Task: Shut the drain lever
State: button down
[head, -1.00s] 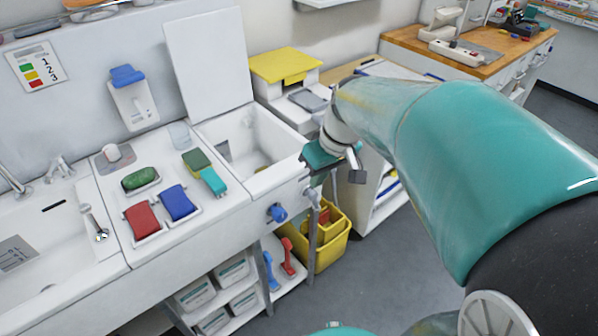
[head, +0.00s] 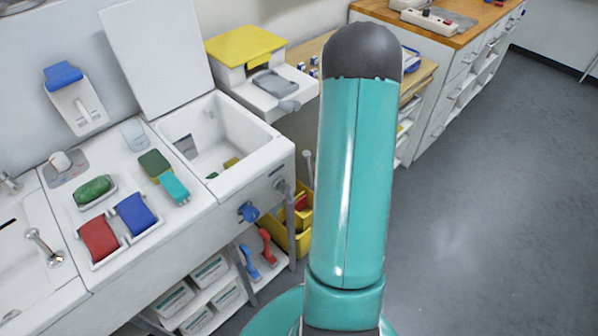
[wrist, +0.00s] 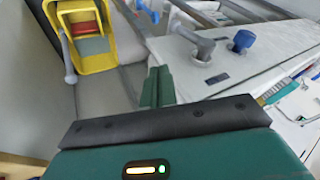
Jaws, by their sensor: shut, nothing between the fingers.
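The front of the white sink unit carries a blue handle (head: 248,212) and, to its right, a grey lever (head: 281,186). I cannot tell from any readable label which is the drain lever. In the wrist view the grey lever (wrist: 196,42) sticks out from the white panel, with the blue handle (wrist: 243,40) to its right. My gripper (wrist: 158,74) is shut and empty, with its green fingers together. It points toward the panel, below and left of the grey lever in the wrist view, apparently apart from it. In the head view my arm hides the gripper.
The open white basin (head: 218,145) has its lid raised. A yellow bucket (head: 296,232) stands below right; it also shows in the wrist view (wrist: 82,35). A shelf with red (head: 267,246) and blue (head: 250,263) handled tools is underneath. Floor (head: 460,220) at right is clear.

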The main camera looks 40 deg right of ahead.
aim_at(288, 194)
jog(key=w+a+f, duration=0.1)
jog(key=a+f, duration=0.7)
jog(key=f, duration=0.1)
jog(key=shift+a, duration=0.2)
jog(key=shift+f, duration=0.2)
jog(key=shift+a+f+y, duration=0.25)
jog(key=shift+y, duration=0.55)
jog(key=shift+a+f+y, duration=0.25)
jog(key=shift+y, duration=0.55)
jog(key=shift+w+d, duration=0.1)
jog(key=shift+d, duration=0.05)
